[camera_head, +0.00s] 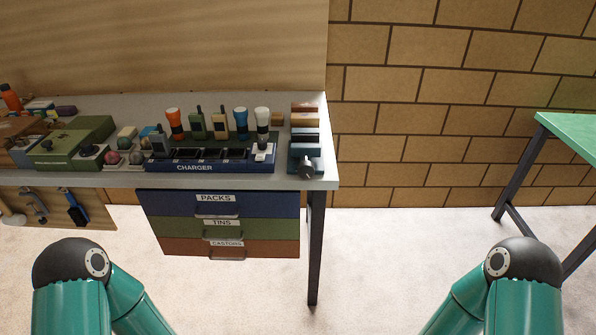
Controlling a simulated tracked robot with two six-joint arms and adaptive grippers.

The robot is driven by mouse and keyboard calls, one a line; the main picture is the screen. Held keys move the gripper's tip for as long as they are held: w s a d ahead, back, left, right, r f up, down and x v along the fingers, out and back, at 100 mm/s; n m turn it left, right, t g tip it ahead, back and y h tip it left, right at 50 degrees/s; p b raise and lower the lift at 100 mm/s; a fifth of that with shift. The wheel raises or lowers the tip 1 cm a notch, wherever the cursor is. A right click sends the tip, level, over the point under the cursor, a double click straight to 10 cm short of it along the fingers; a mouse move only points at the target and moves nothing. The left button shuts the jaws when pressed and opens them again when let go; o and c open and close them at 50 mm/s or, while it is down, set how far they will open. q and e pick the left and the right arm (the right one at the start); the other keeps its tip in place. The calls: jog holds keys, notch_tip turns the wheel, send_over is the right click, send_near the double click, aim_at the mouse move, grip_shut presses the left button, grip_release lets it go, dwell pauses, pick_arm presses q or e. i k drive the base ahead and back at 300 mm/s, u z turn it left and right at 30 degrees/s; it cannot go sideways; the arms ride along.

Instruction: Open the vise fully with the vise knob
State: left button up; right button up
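The small teal vise (300,154) sits at the right end of the grey workbench (328,178). Its dark round knob (307,170) faces me at the bench's front edge. Dark and brown blocks lie right behind the vise, and I cannot tell how far its jaws are apart. Only the upper links of my two arms show, at the lower left and lower right. Neither of my grippers is in view, and nothing of mine is near the vise or knob.
A blue charger (215,166) with several upright tools stands left of the vise. Under the bench hang blue, green and brown drawers (222,228) and a tool board (100,211). A green table (572,133) is at the far right. Floor between the tables is clear.

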aim_at(305, 169)
jog(key=z, duration=0.1)
jog(key=i, duration=0.9)
jog(key=u, duration=0.05)
